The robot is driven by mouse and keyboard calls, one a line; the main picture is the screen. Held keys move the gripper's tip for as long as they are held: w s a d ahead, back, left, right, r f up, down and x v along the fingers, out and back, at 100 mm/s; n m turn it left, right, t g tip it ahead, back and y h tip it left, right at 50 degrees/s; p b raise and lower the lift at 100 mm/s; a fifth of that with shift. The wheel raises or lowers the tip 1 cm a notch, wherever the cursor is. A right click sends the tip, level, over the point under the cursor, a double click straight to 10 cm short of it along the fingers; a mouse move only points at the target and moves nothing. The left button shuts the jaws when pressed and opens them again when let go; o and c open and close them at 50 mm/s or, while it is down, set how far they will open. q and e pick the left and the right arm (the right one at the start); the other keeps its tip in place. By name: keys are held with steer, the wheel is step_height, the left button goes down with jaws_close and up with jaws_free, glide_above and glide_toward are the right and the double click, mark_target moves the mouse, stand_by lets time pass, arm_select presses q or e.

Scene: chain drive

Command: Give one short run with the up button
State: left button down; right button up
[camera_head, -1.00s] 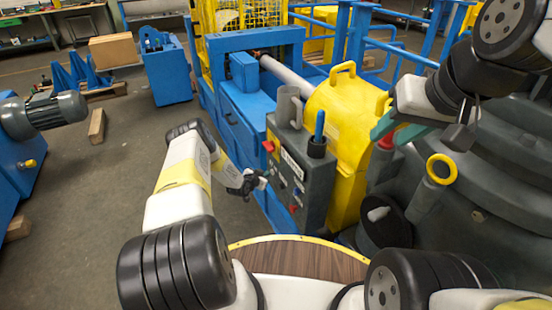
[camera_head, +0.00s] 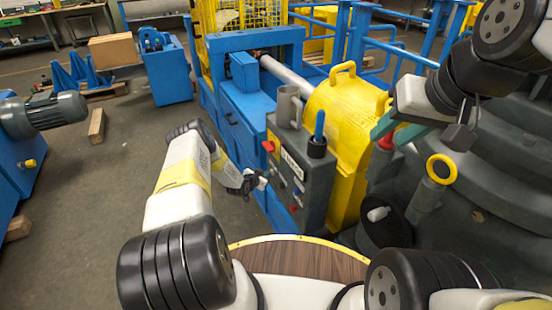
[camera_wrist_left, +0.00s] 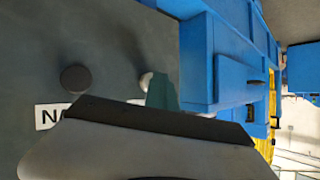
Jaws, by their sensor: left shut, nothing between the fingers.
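The dark grey control box (camera_head: 318,190) stands in the middle of the head view. A red switch (camera_head: 268,146) sticks out at its upper left, and small buttons sit on its front face. My left gripper (camera_head: 264,180) is shut and empty, close to that face. In the left wrist view a dark round button (camera_wrist_left: 75,78), a pale button (camera_wrist_left: 145,80) and a partly covered white label (camera_wrist_left: 46,116) show on the panel. The teal fingertip (camera_wrist_left: 162,92) overlaps the panel beside the pale button; contact cannot be told. My right gripper (camera_head: 395,130) has its teal fingertips apart.
A yellow guard (camera_head: 340,115) and blue machine frame (camera_head: 242,115) stand behind the box. A blue-handled lever (camera_head: 319,125) rises from its top. A black bin (camera_head: 385,228) is at its right. A motor (camera_head: 50,112) stands far left; the floor between is mostly clear.

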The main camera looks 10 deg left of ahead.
stand_by(0.7)
arm_select(q)
steer(key=shift+s+a, duration=0.55)
steer(key=shift+a, duration=0.2)
steer(key=shift+a, duration=0.15)
steer(key=shift+s+a, duration=0.7)
steer(key=shift+a, duration=0.3)
steer(key=shift+s+a, duration=0.7)
steer(key=shift+a, duration=0.25)
